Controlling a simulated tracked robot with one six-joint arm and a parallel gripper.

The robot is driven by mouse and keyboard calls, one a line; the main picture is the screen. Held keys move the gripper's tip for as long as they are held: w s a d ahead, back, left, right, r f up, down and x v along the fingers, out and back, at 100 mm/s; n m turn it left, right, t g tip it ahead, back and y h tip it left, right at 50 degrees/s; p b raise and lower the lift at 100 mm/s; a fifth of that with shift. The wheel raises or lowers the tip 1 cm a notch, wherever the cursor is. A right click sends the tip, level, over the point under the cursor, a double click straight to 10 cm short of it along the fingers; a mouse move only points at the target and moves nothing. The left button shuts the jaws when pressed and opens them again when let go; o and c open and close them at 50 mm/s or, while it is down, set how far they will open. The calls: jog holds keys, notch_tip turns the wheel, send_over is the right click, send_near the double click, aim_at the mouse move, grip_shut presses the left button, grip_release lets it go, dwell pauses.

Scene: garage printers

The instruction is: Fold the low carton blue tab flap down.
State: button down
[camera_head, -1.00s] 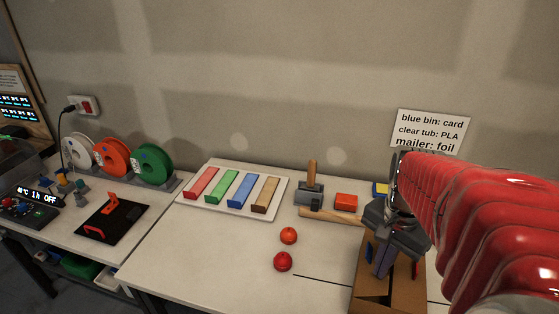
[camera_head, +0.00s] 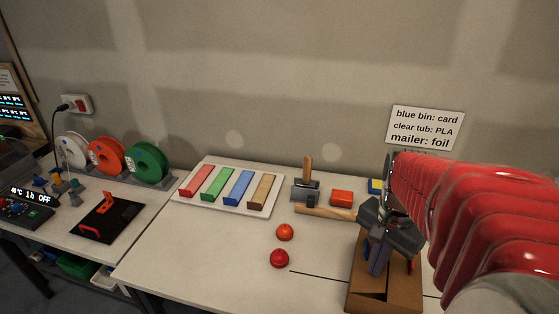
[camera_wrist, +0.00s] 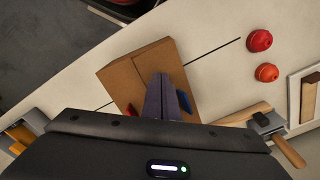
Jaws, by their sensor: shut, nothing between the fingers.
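The low brown cardboard carton (camera_head: 383,302) stands at the front right of the bench, below my arm. In the wrist view the carton (camera_wrist: 121,80) shows brown panels in the upper middle. A blue tab (camera_wrist: 186,104) shows just right of my fingers, and a red tab (camera_wrist: 130,110) to their left. My gripper (camera_head: 376,273) is shut and empty, pointing down over the carton; its fingers (camera_wrist: 161,78) also show in the wrist view. They hide part of the carton. I cannot tell whether the fingertips touch it, or the blue flap's exact angle.
Behind are a wooden-handled tool (camera_head: 307,187), a wooden bar (camera_head: 325,213) and an orange block (camera_head: 341,198). A white tray (camera_head: 225,204) holds several coloured bars. The front middle of the bench is clear.

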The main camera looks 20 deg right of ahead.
jog(key=shift+f, duration=1.45)
dwell(1.2)
jog(key=shift+r, duration=0.15)
jog(key=shift+r, duration=2.4)
jog(key=shift+w+d+n, duration=0.1)
jog(key=shift+n, duration=0.4)
jog(key=shift+f+n, duration=0.35)
jog(key=shift+n, duration=0.35)
jog(key=shift+w+a+n+t+h, duration=0.1)
jog(key=shift+a+n+t+h, duration=0.2)
jog(key=shift+a+n+t, duration=0.15)
jog(key=a+r+n+t, duration=0.2)
jog(key=a+n, duration=0.3)
jog(key=a, duration=0.4)
jog(key=w+a+r+n+t, duration=0.1)
jog(key=a+r+n, duration=0.3)
jog(key=a, duration=0.6)
jog(key=shift+w+n+t, duration=0.3)
jog(key=shift+n+t, duration=0.55)
jog(key=shift+n, duration=0.1)
